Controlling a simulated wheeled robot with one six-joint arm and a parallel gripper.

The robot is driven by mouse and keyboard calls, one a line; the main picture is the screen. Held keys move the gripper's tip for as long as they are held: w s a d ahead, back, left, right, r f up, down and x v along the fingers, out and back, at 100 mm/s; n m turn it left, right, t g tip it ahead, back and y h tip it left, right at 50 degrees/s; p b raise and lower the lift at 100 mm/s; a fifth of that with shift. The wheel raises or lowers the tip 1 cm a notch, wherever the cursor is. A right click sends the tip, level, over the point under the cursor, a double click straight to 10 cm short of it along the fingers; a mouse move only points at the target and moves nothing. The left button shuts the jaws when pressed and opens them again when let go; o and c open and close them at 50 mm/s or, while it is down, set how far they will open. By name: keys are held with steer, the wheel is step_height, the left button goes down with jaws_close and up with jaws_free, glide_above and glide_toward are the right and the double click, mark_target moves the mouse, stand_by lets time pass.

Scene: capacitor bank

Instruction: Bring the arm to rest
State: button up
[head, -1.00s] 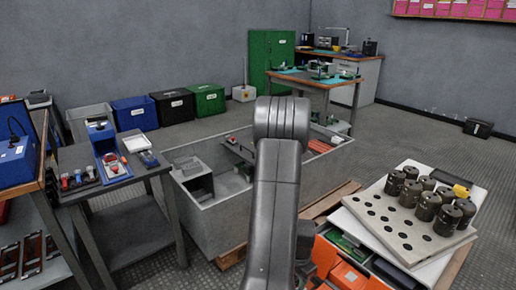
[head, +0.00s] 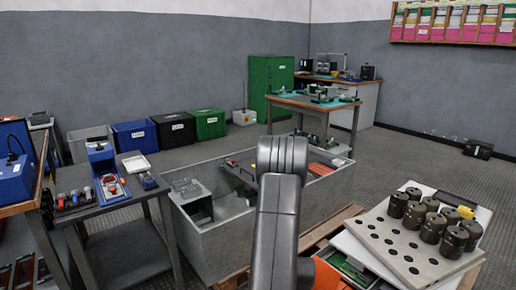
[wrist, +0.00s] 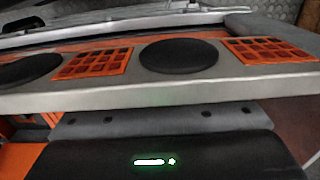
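My arm (head: 280,205) rises from the bottom middle of the head view, its bent joint in front of the large grey bin. My gripper's fingers show in neither view, so I cannot see whether they are open or hold anything. The wrist view shows a close grey panel with black round discs (wrist: 180,56) and orange grilles (wrist: 268,50). Below it is a dark surface with a small lit green-white mark (wrist: 155,161).
A grey plate with holes (head: 395,245) carries several dark cylinders (head: 432,228) at the right. The large grey bin (head: 205,245) stands behind my arm. A side table (head: 125,195) with small parts is at the left. Open floor (head: 400,150) lies at back right.

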step_height(320, 180, up, 13)
steer(key=p, duration=0.5)
step_height(320, 180, down, 14)
steer(key=b, duration=0.5)
steer(key=shift+r, duration=0.25)
steer(key=shift+r+p, duration=0.75)
steer(key=shift+r, duration=0.15)
steer(key=shift+d+r+p, duration=0.1)
steer(key=shift+r+p, duration=0.1)
steer(key=shift+p, duration=0.2)
step_height(320, 180, up, 10)
steer(key=p, duration=0.6)
steer(key=shift+f, duration=0.1)
